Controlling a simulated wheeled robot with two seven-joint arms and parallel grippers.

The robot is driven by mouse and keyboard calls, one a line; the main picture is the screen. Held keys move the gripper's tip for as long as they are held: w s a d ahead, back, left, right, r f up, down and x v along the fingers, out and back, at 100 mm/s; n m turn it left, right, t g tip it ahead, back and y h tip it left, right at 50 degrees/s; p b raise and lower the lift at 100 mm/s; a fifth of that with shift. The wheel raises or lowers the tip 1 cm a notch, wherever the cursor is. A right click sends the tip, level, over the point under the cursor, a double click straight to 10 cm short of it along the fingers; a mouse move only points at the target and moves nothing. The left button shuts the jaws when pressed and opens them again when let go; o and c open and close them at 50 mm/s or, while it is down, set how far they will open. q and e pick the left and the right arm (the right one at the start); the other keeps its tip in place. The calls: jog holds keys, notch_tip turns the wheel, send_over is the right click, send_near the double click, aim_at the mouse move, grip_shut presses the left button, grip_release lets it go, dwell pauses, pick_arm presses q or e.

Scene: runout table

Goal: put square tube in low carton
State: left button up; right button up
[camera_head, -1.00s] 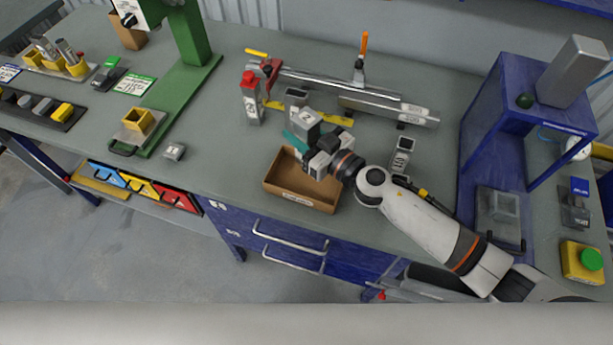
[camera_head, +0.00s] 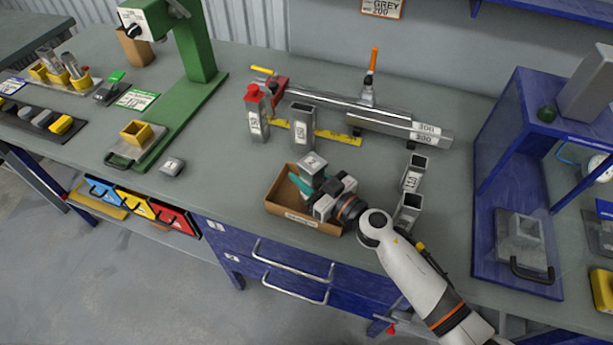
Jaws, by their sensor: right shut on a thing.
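The low carton (camera_head: 279,206) is an open brown box near the front edge of the table. My right gripper (camera_head: 305,187), with teal fingers, is shut on a short grey square tube (camera_head: 314,163) with a marked top. The tube is upright or nearly so at the back right part of the carton, its top above the rim. Its lower end is hidden by the gripper, so I cannot tell whether it touches the carton floor. My left gripper is not in view.
More square tubes stand behind the carton (camera_head: 302,130) and right of it (camera_head: 414,170), (camera_head: 408,208). A red-topped grey piece (camera_head: 255,115) stands at back left. Long metal bars (camera_head: 400,122) lie behind. A blue stand (camera_head: 485,190) is at right.

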jog(key=shift+f, duration=0.15)
jog(key=o, duration=1.1)
jog(key=shift+c, duration=0.2)
jog(key=shift+d+r, duration=0.1)
jog(key=shift+r, duration=0.15)
jog(key=b+v, duration=0.1)
jog(key=v, duration=1)
jog(key=shift+f, duration=0.15)
jog(key=shift+s+d, duration=0.3)
jog(key=shift+s, duration=0.1)
